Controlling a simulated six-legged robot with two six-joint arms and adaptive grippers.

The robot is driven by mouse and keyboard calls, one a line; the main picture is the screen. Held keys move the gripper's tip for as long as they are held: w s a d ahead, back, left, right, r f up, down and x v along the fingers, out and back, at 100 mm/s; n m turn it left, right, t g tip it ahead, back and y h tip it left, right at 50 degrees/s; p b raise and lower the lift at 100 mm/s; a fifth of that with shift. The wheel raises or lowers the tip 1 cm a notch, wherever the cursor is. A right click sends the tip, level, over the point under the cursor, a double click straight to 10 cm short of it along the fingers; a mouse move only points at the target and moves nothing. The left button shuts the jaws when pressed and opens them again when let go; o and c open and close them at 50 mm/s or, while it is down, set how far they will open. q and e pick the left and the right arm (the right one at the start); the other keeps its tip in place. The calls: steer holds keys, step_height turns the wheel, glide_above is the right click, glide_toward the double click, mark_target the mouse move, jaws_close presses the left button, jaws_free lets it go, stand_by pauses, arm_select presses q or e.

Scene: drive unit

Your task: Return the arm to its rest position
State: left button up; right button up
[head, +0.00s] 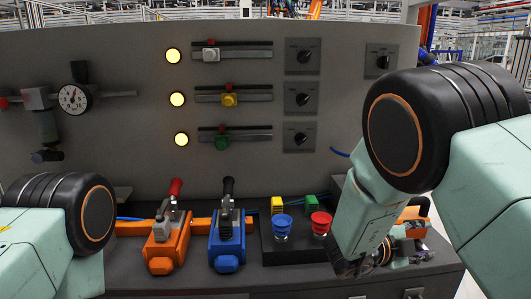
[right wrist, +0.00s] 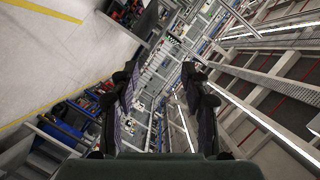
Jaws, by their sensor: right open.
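My right arm comes in from the right of the head view, with its forearm link pointing down toward the right part of the bench. In the right wrist view my right gripper (right wrist: 161,78) has its two dark fingers spread wide apart, with nothing between them. Beyond them that view shows only the distant hall, its floor and shelving. In the head view I cannot make out the fingertips clearly. My left arm shows at the lower left of the head view, but its gripper is out of the picture.
The grey panel (head: 120,60) behind carries sliders, knobs (head: 303,56), lit lamps and a gauge (head: 74,98).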

steer(key=s+a+f+n+t+y, duration=0.1)
steer(key=a+f+n+t+y, duration=0.4)
steer(key=f+n, duration=0.7)
steer(key=s+a+f+n+g+y, duration=0.2)
steer(key=s+f+n+g+y, duration=0.25)
steer(key=s+f+n, duration=0.55)
steer(key=s+a+f+n+g+y, duration=0.1)
steer(key=s+a+f+g+y, duration=0.1)
steer(key=s, duration=1.1)
steer(key=s+a+f+n+g+y, duration=0.1)
steer(key=s+a+f+g+y, duration=0.1)
steer(key=s, duration=1.2)
steer(key=shift+a+f+n+g+y, duration=0.15)
steer(key=shift+f+n+g+y, duration=0.25)
steer(key=shift+f+g, duration=0.55)
steer(key=shift+r, duration=0.25)
